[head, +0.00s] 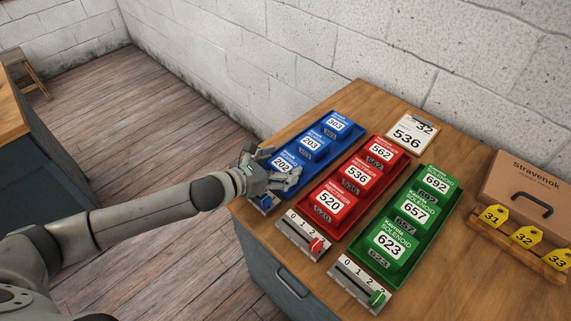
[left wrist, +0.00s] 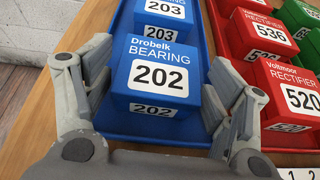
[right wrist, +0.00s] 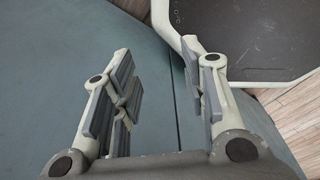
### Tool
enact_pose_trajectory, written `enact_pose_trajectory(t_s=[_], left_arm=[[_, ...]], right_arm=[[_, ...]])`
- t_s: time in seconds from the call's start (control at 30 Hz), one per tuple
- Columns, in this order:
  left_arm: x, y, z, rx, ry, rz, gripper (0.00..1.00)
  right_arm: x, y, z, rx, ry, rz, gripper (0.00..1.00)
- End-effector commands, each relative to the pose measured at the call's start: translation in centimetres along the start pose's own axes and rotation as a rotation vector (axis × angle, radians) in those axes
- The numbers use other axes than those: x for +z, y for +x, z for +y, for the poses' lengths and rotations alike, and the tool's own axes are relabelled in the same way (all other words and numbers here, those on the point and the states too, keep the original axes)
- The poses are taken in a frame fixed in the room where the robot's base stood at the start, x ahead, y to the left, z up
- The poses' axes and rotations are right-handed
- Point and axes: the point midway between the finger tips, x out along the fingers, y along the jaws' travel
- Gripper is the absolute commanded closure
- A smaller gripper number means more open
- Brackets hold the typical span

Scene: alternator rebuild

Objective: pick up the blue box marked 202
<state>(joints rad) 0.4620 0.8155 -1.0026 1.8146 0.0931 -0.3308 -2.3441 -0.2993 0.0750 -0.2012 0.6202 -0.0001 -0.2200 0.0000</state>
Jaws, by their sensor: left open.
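The blue box marked 202 (head: 283,161) sits in the front place of the blue tray (head: 313,162), in front of the blue box marked 203 (head: 311,142). My left gripper (head: 276,171) is open at this box and partly covers it in the head view. In the left wrist view the box (left wrist: 156,78) lies between the two spread fingers, with its label readable. Whether either finger touches it, I cannot tell. My right gripper (right wrist: 157,58) is open and empty in the right wrist view, over a blue-grey surface.
A red tray (head: 328,230) and a green tray (head: 390,272) of marked boxes stand to the right. Small slider panels (head: 303,235) lie in front. A cardboard case (head: 528,190) and yellow tags (head: 526,237) are at the right.

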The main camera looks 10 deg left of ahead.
Motion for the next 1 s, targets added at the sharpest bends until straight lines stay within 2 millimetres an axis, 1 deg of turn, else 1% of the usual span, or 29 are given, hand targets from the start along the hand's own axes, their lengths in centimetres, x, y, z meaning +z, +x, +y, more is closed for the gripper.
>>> enact_pose_trajectory(t_s=[0.03, 0.1, 0.2, 0.5, 0.8, 1.0], left_arm=[[0.2, 0.7, 0.0, 0.0, -0.002, -0.001, 0.22], [0.1, 1.4, 0.0, 0.001, -0.002, -0.001, 0.22], [0.1, 2.0, 0.1, 0.001, 0.0, 0.0, 0.22], [0.0, 2.3, 0.0, 0.0, 0.0, 0.0, 0.22], [0.1, 2.2, 0.0, 0.0, 0.0, -0.001, 0.59], [0.1, 2.2, 0.0, 0.001, 0.0, -0.001, 0.59]], right_arm=[[0.0, -0.3, 0.1, 0.001, -0.001, 0.0, 0.6], [0.0, -0.3, 0.3, 0.003, -0.001, 0.0, 0.6], [0.0, -0.4, 0.5, 0.006, -0.002, -0.001, 0.6], [0.1, -0.4, 0.7, 0.008, -0.002, -0.001, 0.6], [0.1, -0.4, 0.7, 0.008, -0.002, -0.001, 0.6], [0.1, -0.4, 0.6, 0.007, -0.001, -0.002, 0.6]])
